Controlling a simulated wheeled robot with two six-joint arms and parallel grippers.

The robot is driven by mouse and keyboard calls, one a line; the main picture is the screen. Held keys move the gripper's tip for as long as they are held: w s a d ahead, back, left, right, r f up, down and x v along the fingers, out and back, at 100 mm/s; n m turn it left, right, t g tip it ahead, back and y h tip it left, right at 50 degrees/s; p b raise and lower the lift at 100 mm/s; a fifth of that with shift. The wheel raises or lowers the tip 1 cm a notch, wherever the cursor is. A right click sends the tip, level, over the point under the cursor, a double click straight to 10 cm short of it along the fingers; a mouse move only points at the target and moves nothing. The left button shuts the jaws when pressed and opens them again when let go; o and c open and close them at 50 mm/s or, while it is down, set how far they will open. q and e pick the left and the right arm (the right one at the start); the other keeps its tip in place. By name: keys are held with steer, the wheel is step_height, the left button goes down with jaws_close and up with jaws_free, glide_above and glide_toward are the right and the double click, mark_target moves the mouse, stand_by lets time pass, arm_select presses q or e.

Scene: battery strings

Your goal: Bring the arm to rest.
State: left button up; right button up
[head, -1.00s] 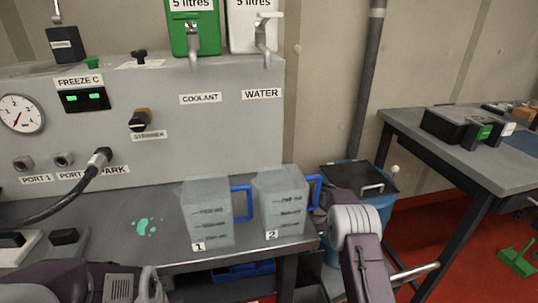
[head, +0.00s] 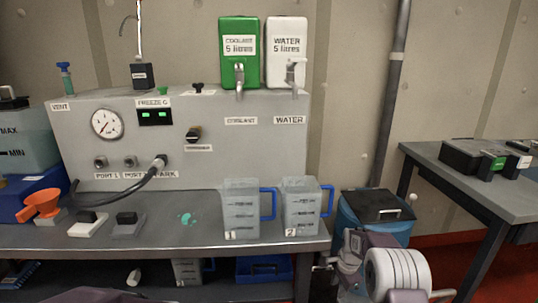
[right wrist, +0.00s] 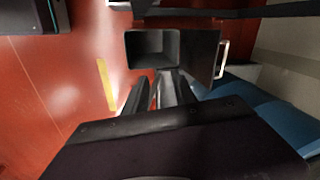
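My right arm is low at the bottom right of the head view, with its gripper (head: 325,264) beside the bench's right end, partly hidden. My left gripper is not in view; only a bit of my left arm shows at the bottom edge of the head view. Two clear jugs with blue handles, jug 1 (head: 241,212) and jug 2 (head: 301,210), stand upright on the bench, apart from my gripper.
A blue bin (head: 350,215) with a dark lid stands right of the bench. A second table (head: 500,190) is farther right.

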steer(key=s+a+r+n, duration=0.25)
steer(key=s+n, duration=0.25)
steer(key=s, duration=0.5)
steer(key=s+a+r+n+p, duration=0.1)
steer(key=s+r+n, duration=0.3)
steer(key=s, duration=0.5)
steer(key=s+a+r+n, duration=0.2)
steer(key=s+n, duration=0.3)
steer(key=s, duration=0.5)
step_height(320, 180, up, 24)
steer(key=p, duration=2.4)
steer(key=shift+g, duration=0.4)
steer(key=shift+w, duration=0.1)
